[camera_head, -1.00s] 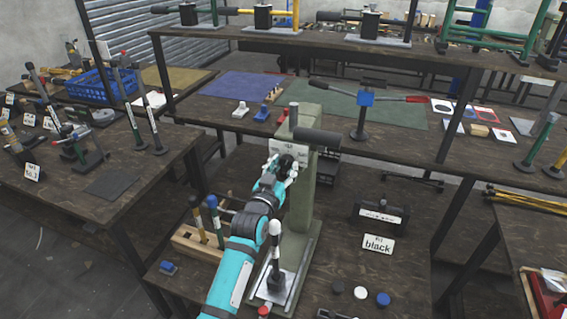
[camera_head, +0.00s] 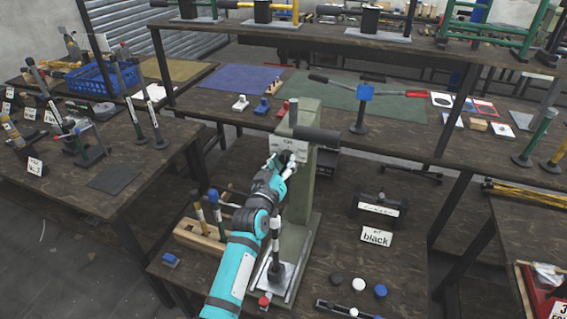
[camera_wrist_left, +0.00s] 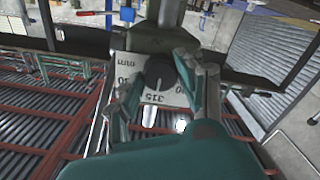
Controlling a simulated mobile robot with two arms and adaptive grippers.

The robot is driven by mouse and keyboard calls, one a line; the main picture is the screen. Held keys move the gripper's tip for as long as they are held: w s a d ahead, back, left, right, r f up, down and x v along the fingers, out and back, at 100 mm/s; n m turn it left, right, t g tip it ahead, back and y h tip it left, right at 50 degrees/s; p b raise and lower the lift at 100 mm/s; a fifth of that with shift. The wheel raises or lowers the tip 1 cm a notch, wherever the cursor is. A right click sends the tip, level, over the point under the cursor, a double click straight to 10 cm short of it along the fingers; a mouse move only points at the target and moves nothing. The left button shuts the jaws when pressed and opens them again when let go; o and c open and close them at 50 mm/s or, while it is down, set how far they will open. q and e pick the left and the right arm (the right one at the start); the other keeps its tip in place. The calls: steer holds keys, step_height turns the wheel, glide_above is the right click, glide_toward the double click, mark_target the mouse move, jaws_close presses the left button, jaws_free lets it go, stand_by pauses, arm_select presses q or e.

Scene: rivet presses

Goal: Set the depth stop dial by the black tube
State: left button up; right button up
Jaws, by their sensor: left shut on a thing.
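A green-grey press (camera_head: 302,190) stands on the near bench. A white scale plate with a dark round dial (camera_wrist_left: 159,74) shows in the left wrist view, with the numbers 315 and mm on it. My left gripper (camera_head: 286,160) is at the front of the press head, its fingers shut on the dial. It also shows in the left wrist view (camera_wrist_left: 158,88), one finger on each side of the dial. A black roller-like tube (camera_head: 380,205) lies on the bench to the right, behind a card reading "black" (camera_head: 376,237). My right gripper is not in view.
A wooden rack (camera_head: 200,238) with handled tools stands left of the press. Black, white and blue round caps (camera_head: 358,284) lie at the front right. A black handle (camera_head: 316,136) juts right from the press head.

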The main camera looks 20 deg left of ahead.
arm_select(q)
steer(key=o, duration=1.1)
steer(key=shift+o, duration=0.2)
steer(key=s, duration=1.2)
steer(key=shift+a, duration=0.2)
